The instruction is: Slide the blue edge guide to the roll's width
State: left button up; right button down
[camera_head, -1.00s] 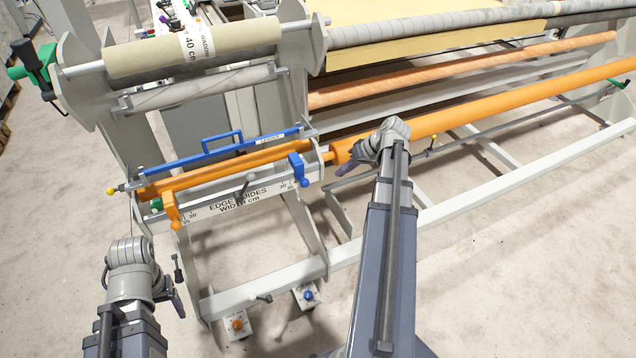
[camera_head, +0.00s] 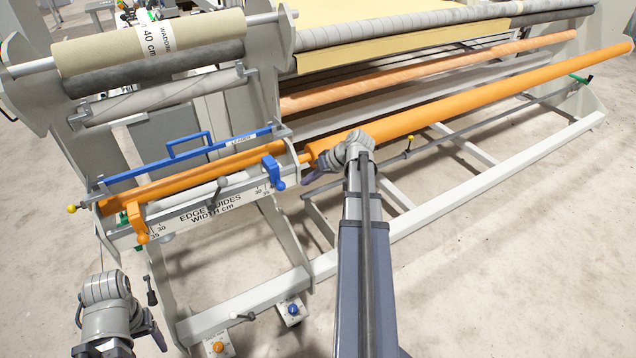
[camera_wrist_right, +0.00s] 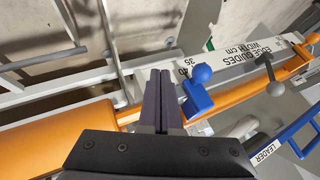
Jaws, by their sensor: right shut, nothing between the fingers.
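The blue edge guide (camera_head: 273,172) with its round knob sits near the right end of the width rail (camera_head: 210,206), past the 35 mark. In the right wrist view the blue guide (camera_wrist_right: 197,98) is by the 40 and 35 marks. My right gripper (camera_head: 308,178) is shut and empty, just right of the guide in the head view. In the wrist view its fingertips (camera_wrist_right: 160,73) lie close beside the guide; I cannot tell if they touch. The orange edge guide (camera_head: 138,222) is at the rail's left end. The roll (camera_head: 150,45) is labelled 40 cm. My left gripper (camera_head: 157,335) is low left, its jaws unclear.
A blue leader bar (camera_head: 190,157) with a handle runs behind the rail. A long orange roller (camera_head: 480,97) extends right. A dark lever (camera_wrist_right: 275,88) stands on the rail. Orange (camera_head: 218,346) and blue (camera_head: 293,309) knobs sit on boxes below. Open floor lies at the right front.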

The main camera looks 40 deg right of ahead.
aim_at(274, 174)
pick_arm(q)
jog(key=shift+r+p, duration=0.2)
jog(key=shift+p, duration=0.45)
pick_arm(e)
jog(key=shift+w+a+r, duration=0.1)
jog(key=shift+w+a, duration=0.25)
jog(key=shift+a, duration=0.3)
jog(key=shift+w+a, duration=0.3)
jog(key=shift+a, duration=0.3)
jog(key=shift+w+a+r, duration=0.1)
jog(key=shift+w+a, duration=0.25)
jog(key=shift+a, duration=0.3)
pick_arm(q)
jog(key=shift+r, duration=0.1)
pick_arm(e)
jog(key=shift+w+a, duration=0.25)
jog(key=shift+a, duration=0.4)
jog(key=shift+d, duration=0.1)
